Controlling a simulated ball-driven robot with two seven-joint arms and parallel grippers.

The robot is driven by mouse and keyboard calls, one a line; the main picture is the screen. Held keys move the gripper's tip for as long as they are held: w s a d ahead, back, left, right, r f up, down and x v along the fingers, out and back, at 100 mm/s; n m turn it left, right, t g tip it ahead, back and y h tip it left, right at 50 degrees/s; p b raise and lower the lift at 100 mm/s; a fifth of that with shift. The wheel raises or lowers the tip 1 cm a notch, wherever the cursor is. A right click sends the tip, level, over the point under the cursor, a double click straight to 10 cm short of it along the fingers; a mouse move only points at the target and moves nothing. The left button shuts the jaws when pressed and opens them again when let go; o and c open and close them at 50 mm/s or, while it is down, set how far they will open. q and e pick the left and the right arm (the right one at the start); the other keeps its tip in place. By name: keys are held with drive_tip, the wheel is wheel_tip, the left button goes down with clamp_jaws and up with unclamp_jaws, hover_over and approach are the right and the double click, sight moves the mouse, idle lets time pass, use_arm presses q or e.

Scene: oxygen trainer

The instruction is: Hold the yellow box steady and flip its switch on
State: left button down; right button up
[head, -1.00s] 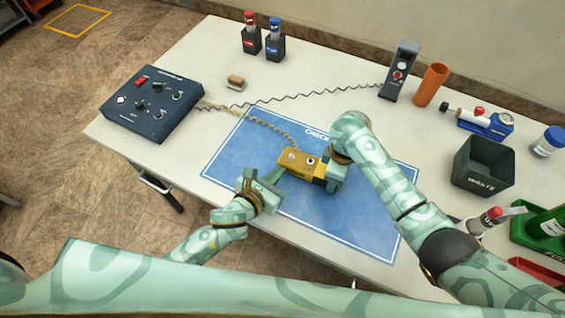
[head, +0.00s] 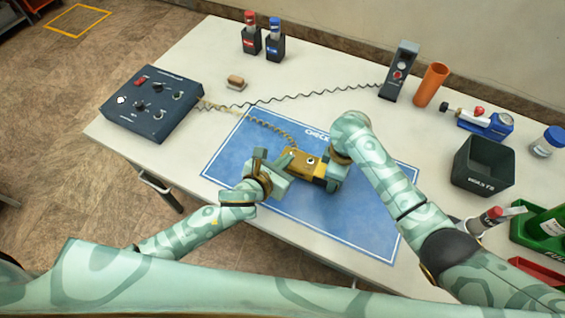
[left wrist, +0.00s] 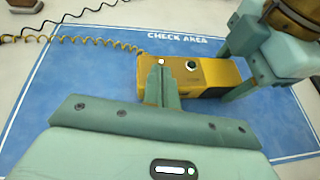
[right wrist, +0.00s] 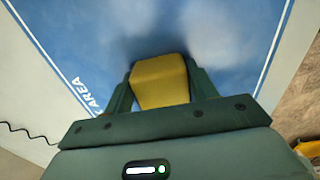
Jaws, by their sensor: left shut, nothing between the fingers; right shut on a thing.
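The yellow box (head: 304,162) lies on the blue check-area mat (head: 240,150), with a coiled yellow cord at its left end. My right gripper (head: 330,172) is shut on the box's right end; the right wrist view shows that yellow end (right wrist: 160,82) between its fingers. My left gripper (left wrist: 162,72) is shut and empty, its fingertips over the box's left part. In the left wrist view a small white knob (left wrist: 161,61), perhaps the switch, shows just beyond the fingertips, with a dark round part (left wrist: 191,65) to its right. Whether the fingertips touch the knob is unclear.
A dark control box (head: 153,103) stands at the table's left. Behind the mat are a small brown block (head: 236,83), a grey handset unit (head: 400,72) and an orange tube (head: 431,85). A dark waste bin (head: 483,166) stands right. The mat's front is clear.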

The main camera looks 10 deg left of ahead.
use_arm(q)
drive_tip(key=shift+w+r+g+y, duration=0.35)
drive_tip(key=shift+r+g, duration=0.1)
drive_tip(key=shift+g, duration=0.45)
drive_tip(key=shift+w+d+r, duration=0.15)
drive_tip(key=shift+w+r, duration=0.3)
drive_tip(key=shift+w, duration=0.15)
drive_tip(key=shift+r, duration=0.15)
drive_tip(key=shift+r, duration=0.65)
drive_tip(key=shift+s, duration=0.15)
